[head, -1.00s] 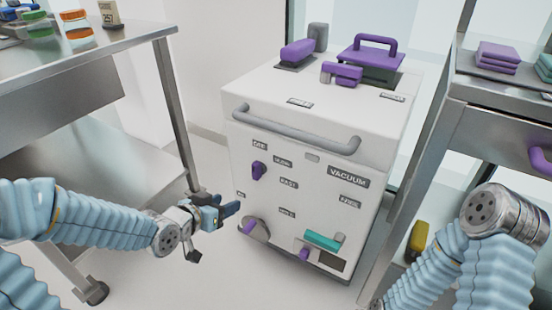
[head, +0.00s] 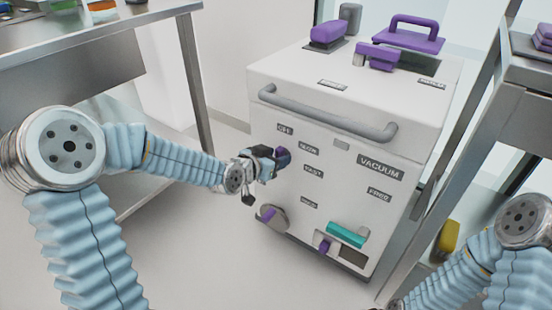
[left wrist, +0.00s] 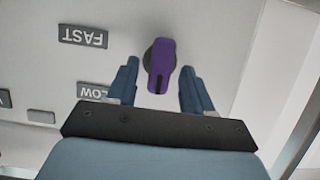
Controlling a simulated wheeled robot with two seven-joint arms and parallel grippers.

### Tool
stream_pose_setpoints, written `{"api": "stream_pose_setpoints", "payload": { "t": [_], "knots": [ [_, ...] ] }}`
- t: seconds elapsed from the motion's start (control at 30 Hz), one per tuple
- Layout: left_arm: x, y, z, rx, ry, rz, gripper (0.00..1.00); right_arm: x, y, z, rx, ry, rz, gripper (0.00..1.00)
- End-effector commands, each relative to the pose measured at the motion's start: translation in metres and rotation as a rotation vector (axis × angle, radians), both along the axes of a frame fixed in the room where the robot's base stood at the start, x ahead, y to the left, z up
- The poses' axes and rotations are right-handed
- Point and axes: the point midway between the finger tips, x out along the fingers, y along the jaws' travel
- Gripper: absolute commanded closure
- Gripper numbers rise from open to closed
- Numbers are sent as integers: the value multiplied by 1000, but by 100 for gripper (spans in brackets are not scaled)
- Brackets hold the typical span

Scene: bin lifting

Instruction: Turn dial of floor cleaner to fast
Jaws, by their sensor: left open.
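The floor cleaner (head: 300,225) is a white box with a VACUUM label. Its purple dial (head: 283,156) is on the front, with OFF (head: 285,129), SLOW (head: 308,150) and FAST (head: 313,171) labels around it. My left gripper (head: 276,158) is at the dial and partly hides it. In the left wrist view, upside down, the open fingers (left wrist: 160,78) lie on either side of the dial (left wrist: 160,58), with visible gaps. The dial's black line points toward the picture's bottom. FAST (left wrist: 83,37) and part of SLOW (left wrist: 95,91) show at left. My right gripper is out of view.
A grey handle bar (head: 325,115) crosses the cleaner above the dial. A round grey part with a purple grip (head: 270,216) and a teal handle (head: 346,234) sit lower down. Metal tables (head: 100,32) flank the cleaner. Floor is clear before it.

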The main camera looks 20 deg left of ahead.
Motion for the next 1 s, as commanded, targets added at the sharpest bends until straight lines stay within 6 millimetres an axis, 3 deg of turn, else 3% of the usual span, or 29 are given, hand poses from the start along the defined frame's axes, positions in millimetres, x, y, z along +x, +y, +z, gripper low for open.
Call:
{"api": "stream_pose_setpoints", "payload": {
  "t": [0.33, 0.67, 1.0],
  "knots": [
    [4, -1, -2, 0, 1, 1, 49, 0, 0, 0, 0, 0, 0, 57],
    [4, -1, -2, 0, 1, 1, 100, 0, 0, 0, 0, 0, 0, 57],
    [3, -3, -4, 46, -18, 0, 100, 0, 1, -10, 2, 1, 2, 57]
  ]
}}
